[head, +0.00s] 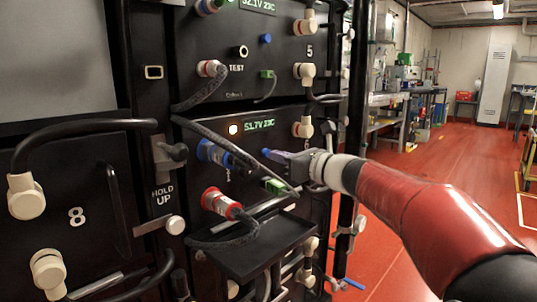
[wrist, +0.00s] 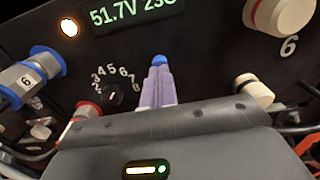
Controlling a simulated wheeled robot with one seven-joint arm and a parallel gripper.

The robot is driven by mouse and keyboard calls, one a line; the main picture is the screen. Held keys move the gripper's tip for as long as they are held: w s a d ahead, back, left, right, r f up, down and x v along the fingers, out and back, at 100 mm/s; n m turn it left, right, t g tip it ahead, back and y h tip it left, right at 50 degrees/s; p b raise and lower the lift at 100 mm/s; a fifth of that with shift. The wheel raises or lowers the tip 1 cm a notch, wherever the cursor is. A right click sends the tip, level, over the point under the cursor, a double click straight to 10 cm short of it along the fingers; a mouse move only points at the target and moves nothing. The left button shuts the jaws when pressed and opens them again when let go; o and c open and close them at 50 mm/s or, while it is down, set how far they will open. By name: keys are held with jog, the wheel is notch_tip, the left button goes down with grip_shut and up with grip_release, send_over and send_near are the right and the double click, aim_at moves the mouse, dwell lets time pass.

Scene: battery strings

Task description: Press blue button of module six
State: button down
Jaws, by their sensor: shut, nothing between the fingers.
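Module six is the black panel with the green 51.7V display (head: 264,125); its "6" label (wrist: 289,47) shows in the wrist view. Its blue button (wrist: 159,60) is a small blue cap below the display, right at the tips of my gripper (wrist: 158,72). The fingers are shut with nothing between them and point at the panel. They overlap the lower part of the button; I cannot tell whether they touch it. In the head view my gripper (head: 273,154) reaches the panel from the right and largely hides the button.
A lit round lamp (wrist: 68,27) is left of the display. A numbered dial (wrist: 112,97) sits left of the fingers. Blue (head: 215,153) and red (head: 217,202) cable connectors stick out on the left. A black shelf (head: 250,250) juts out below. Module five's blue button (head: 266,38) is above.

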jog(key=shift+x, duration=0.9)
jog(key=v, duration=0.8)
jog(key=shift+b, duration=0.45)
jog(key=shift+s, duration=0.1)
